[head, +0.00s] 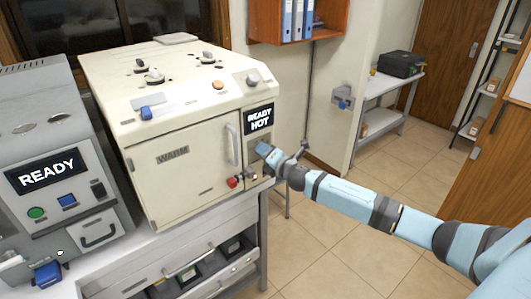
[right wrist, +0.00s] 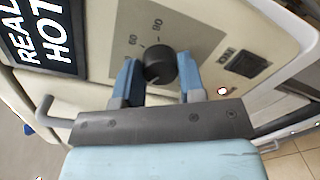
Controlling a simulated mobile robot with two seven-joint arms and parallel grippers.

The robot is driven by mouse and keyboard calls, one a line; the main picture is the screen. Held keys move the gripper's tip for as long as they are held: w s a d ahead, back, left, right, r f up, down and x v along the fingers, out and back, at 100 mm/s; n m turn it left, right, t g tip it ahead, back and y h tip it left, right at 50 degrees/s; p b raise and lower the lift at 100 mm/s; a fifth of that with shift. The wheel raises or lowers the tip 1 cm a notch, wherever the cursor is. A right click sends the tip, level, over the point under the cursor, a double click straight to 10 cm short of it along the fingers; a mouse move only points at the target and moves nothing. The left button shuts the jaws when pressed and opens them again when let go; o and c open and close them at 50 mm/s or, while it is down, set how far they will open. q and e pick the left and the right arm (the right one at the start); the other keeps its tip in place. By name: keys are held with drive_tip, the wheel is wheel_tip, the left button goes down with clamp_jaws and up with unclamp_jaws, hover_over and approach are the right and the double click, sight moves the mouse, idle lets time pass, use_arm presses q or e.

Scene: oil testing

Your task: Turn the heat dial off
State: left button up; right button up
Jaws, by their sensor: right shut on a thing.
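The heat dial (right wrist: 158,66) is a round black knob on a beige panel, with 60 and 90 printed beside it in the right wrist view. My right gripper (right wrist: 160,78) has its blue fingers on either side of the dial and is shut on it. In the head view my right gripper (head: 266,152) is at the right end of the cream oven's front (head: 190,165), and it hides the dial there. The oven's display (head: 259,119) reads READY HOT. My left gripper is not in view.
A dark rocker switch (right wrist: 243,63) sits right of the dial. The oven door has a pale handle (head: 232,145), with a red knob (head: 233,182) below. A grey machine (head: 60,130) reading READY stands at left. Tiled floor (head: 330,235) is open at right.

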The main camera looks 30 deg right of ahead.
idle(0.5)
drive_tip(key=o, duration=0.9)
drive_tip(key=shift+s+d+r+b, duration=0.1)
drive_tip(key=shift+s+b, duration=0.25)
drive_tip(key=shift+s, duration=1.95)
drive_tip(key=shift+s+d+r+b, duration=0.1)
drive_tip(key=shift+s+b, duration=0.3)
drive_tip(key=shift+s, duration=1.9)
drive_tip(key=shift+s+d+r+b, duration=0.1)
drive_tip(key=shift+s+b, duration=0.25)
drive_tip(key=shift+s, duration=1.95)
drive_tip(key=shift+f, duration=0.1)
drive_tip(key=s+a+f+m+g+p, duration=0.4)
drive_tip(key=s+a+f+m, duration=0.65)
drive_tip(key=f, duration=0.25)
drive_tip(key=s+a+f+m+g, duration=0.1)
drive_tip(key=s+a+f+m, duration=0.1)
drive_tip(key=s+a+m, duration=0.1)
drive_tip(key=s+a+f+m+y+p, duration=0.1)
drive_tip(key=s+a+f+m, duration=0.1)
drive_tip(key=s+a+m, duration=0.2)
drive_tip(key=s+a+f+m+g+y+p, duration=0.1)
drive_tip(key=s+a+f+m, duration=0.1)
drive_tip(key=s+a+m, duration=0.2)
drive_tip(key=shift+s+a+m+g, duration=0.25)
drive_tip(key=shift+s+a+g, duration=0.05)
drive_tip(key=shift+s+a, duration=1.15)
